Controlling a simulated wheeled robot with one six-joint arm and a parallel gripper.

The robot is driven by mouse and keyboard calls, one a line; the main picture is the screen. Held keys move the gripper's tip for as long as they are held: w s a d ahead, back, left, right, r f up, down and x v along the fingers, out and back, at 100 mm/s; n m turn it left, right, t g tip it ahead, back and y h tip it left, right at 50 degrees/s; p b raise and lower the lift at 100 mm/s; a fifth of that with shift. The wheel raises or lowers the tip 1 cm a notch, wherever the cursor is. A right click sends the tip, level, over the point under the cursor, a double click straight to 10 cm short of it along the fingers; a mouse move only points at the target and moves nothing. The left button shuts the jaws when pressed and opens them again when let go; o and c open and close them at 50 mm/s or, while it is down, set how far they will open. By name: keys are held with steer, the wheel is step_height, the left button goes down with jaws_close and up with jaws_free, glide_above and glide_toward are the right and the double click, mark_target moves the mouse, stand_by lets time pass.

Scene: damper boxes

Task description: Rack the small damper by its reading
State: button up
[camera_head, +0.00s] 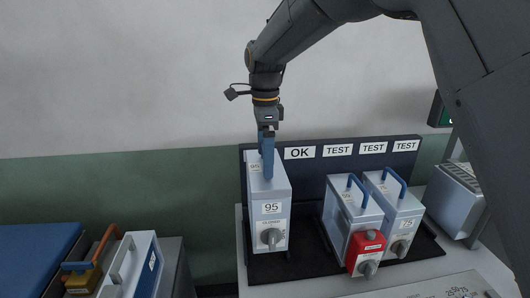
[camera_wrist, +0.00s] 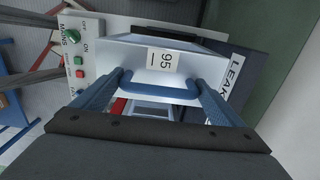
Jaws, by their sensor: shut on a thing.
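My gripper (camera_head: 267,150) is shut on the blue handle (camera_wrist: 160,90) of a pale box marked 95 (camera_head: 262,190). The box is upright, with a grey knob low on its front. It stands or hangs at the left end of the dark rack (camera_head: 415,160); its contact with the rack floor cannot be told. The wrist view shows its 95 label (camera_wrist: 163,60) and a LEAK sign (camera_wrist: 236,73) beside it. The head view shows an OK sign (camera_head: 299,153) just right of the box, then several TEST signs (camera_head: 338,150).
Two similar boxes stand right of a gap in the rack: one with a red block on its front (camera_head: 345,215), one beside it (camera_head: 392,208). A grey ribbed unit (camera_head: 455,197) stands far right. A white handled case (camera_head: 130,262) and a blue surface (camera_head: 35,255) are at left.

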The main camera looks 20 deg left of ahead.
steer(key=shift+f+b, duration=0.65)
steer(key=shift+f, duration=2.8)
steer(key=shift+f+b, duration=0.45)
steer(key=shift+f, duration=1.75)
steer(key=o, duration=1.8)
steer(key=shift+f, duration=0.1)
